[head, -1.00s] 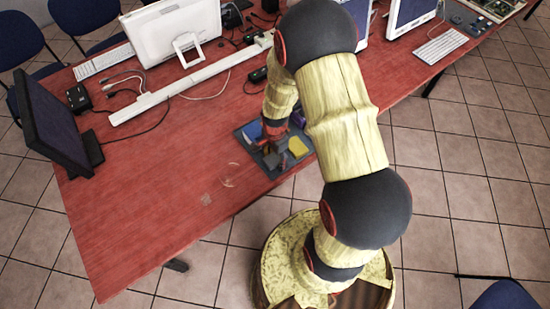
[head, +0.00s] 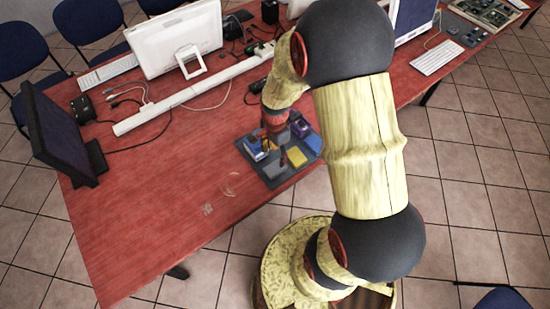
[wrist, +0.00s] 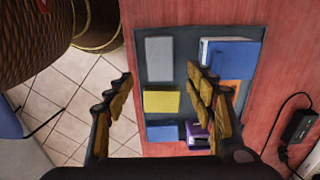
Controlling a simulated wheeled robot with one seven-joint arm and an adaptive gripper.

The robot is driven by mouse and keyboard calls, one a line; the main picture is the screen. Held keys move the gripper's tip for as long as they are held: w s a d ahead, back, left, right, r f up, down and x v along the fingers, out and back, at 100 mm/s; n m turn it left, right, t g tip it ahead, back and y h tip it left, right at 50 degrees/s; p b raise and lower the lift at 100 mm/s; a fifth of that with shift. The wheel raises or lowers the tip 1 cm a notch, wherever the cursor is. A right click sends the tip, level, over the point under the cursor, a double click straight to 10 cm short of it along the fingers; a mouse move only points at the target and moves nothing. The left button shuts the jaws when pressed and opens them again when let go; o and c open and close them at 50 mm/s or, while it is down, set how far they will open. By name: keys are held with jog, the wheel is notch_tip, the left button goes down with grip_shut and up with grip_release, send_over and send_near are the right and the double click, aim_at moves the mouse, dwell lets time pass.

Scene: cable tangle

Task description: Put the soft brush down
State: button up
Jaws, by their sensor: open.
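My gripper (wrist: 160,85) is open, its two fingers spread above a dark grey tray (wrist: 151,69), with nothing visible between the fingertips. In the head view my gripper (head: 281,150) hangs over the tray (head: 249,164). A grey rectangle (wrist: 159,50), a yellow rectangle (wrist: 161,101) and a blue rectangle (wrist: 165,133) look flat on the tray. A blue box with a pale side (wrist: 232,58) stands at the tray's upper right. A purple item (wrist: 197,133) is at the lower right, partly behind a finger. I cannot tell which item is the soft brush.
A black adapter with a cable (wrist: 298,125) lies beside the tray. A monitor (head: 58,135), a white computer (head: 178,42) and a white cable strip (head: 190,90) stand farther off.

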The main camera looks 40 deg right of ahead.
jog(key=a+r+n+t, duration=0.1)
jog(key=a+r+n, duration=0.25)
jog(key=r, duration=0.65)
jog(key=a+r+n+t, duration=0.2)
jog(key=r+n, duration=0.2)
jog(key=r, duration=0.5)
jog(key=s+a+r+n+t, duration=0.1)
jog(key=s+a+r+n, duration=0.2)
jog(key=s+r+n, duration=0.2)
jog(key=s+a+r+n+t, duration=0.1)
jog(key=s+a+r+n, duration=0.2)
jog(key=s+r+n, duration=0.2)
notch_tip(320, 180, up, 3)
jog(key=shift+s+a+r+t, duration=0.2)
jog(key=shift+s+a+t, duration=0.1)
jog(key=shift+s, duration=0.85)
jog(key=shift+f+b, duration=0.75)
